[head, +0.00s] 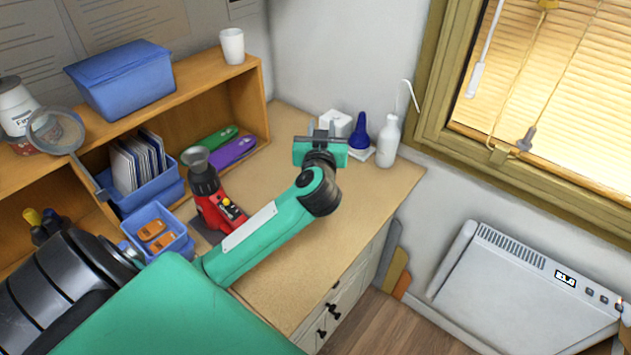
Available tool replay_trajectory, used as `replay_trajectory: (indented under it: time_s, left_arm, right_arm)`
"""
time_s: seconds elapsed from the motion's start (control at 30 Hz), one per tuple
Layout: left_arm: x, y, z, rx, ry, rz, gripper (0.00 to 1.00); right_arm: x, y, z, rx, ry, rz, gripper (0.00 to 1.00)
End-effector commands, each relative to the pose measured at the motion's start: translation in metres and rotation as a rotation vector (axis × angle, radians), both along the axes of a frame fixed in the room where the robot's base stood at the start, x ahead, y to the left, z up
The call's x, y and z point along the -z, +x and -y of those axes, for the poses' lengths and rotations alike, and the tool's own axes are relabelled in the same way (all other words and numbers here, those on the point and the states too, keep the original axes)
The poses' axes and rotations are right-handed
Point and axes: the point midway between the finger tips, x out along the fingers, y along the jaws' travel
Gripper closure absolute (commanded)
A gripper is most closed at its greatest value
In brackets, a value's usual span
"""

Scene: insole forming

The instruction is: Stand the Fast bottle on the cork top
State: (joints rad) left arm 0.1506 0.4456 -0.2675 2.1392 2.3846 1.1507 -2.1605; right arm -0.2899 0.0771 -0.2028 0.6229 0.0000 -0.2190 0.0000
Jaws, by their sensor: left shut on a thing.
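A white bottle with a dark cap and a label that starts with "F" (17,108), which looks like the Fast bottle, stands on the shelf unit's upper board at the far left. The magnifier partly covers it. The tan desk top (300,270), which may be the cork top, spreads below and right of the shelf. My left gripper (322,128) is over the far part of the desk, far from that bottle. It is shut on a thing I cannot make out. A white block (338,121) shows just behind its fingers; I cannot tell whether they touch. My right gripper is not in view.
A white spout bottle (387,140) and a blue cone-shaped bottle (358,135) stand close to the right of my left gripper. A red tool (215,208) stands beside my forearm. The magnifier (55,130) is at the shelf's left. The desk's front right is clear.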

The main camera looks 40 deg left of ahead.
Motion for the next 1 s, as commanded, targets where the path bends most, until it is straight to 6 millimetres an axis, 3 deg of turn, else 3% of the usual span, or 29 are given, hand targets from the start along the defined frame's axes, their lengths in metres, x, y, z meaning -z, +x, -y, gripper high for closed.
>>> replay_trajectory:
  time_s: [0.03,0.2,0.4,0.6,0.83,1.0]
  left_arm:
    - [0.017,-0.001,0.000,-0.001,-0.001,-0.007,1.00]
    - [0.063,-0.001,0.000,-0.002,0.001,-0.006,1.00]
    - [0.106,-0.001,0.000,0.000,0.001,-0.003,1.00]
    - [0.124,0.000,0.000,-0.001,-0.001,0.001,1.00]
    - [0.158,0.000,0.000,-0.001,0.001,-0.002,1.00]
    - [0.164,0.000,0.000,0.001,0.000,0.002,1.00]
  right_arm:
    - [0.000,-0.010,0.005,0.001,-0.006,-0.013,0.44]
    - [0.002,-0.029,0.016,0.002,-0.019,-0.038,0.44]
    - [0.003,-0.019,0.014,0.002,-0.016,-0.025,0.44]
    - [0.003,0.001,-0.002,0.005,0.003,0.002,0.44]
    - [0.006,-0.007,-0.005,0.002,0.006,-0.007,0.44]
    - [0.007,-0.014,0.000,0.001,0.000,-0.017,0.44]
